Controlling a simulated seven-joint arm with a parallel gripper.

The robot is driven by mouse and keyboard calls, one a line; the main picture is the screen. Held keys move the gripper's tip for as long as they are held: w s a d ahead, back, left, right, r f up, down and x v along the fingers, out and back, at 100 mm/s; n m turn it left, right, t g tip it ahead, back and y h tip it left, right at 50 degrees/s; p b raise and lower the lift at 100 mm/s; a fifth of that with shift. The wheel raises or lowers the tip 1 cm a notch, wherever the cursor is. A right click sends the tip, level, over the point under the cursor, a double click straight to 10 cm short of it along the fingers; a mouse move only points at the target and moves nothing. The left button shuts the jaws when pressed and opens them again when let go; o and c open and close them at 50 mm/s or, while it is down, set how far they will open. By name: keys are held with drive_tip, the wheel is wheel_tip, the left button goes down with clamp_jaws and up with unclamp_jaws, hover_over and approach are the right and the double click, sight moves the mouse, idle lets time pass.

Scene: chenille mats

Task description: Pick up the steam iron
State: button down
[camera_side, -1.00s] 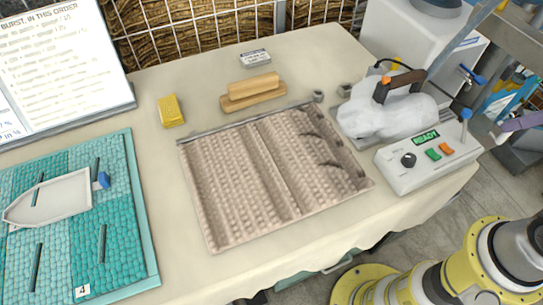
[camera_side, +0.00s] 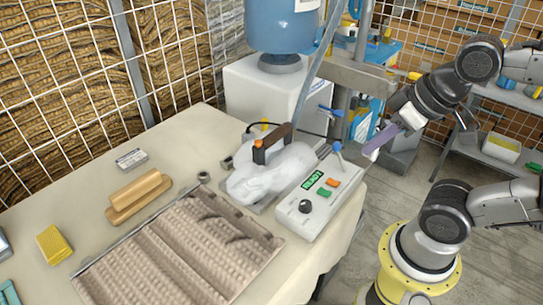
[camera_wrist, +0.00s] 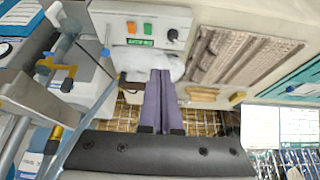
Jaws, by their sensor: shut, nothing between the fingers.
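The steam iron (camera_side: 272,148) rests on a grey plate on the table in the side view, its brown handle with an orange button upward. A white, cloud-like mass (camera_side: 265,178) surrounds its lower body, so the soleplate is hidden. My gripper (camera_side: 372,150), with purple fingers, hangs to the right of the iron, beyond the control box and apart from it. The fingers are shut and empty. In the wrist view my gripper (camera_wrist: 160,72) points toward the table and partly covers the white mass and iron.
A control box (camera_side: 318,198) with a green READY display and upright lever stands between my gripper and the iron. A cable runs behind the iron. A ribbed beige mat (camera_side: 180,250), wooden block (camera_side: 138,195) and yellow block (camera_side: 54,245) lie left. A blue tank stands behind.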

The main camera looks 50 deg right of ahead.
drive_tip(key=c, duration=1.6)
unclamp_jaws()
drive_tip(key=shift+c, duration=2.1)
unclamp_jaws()
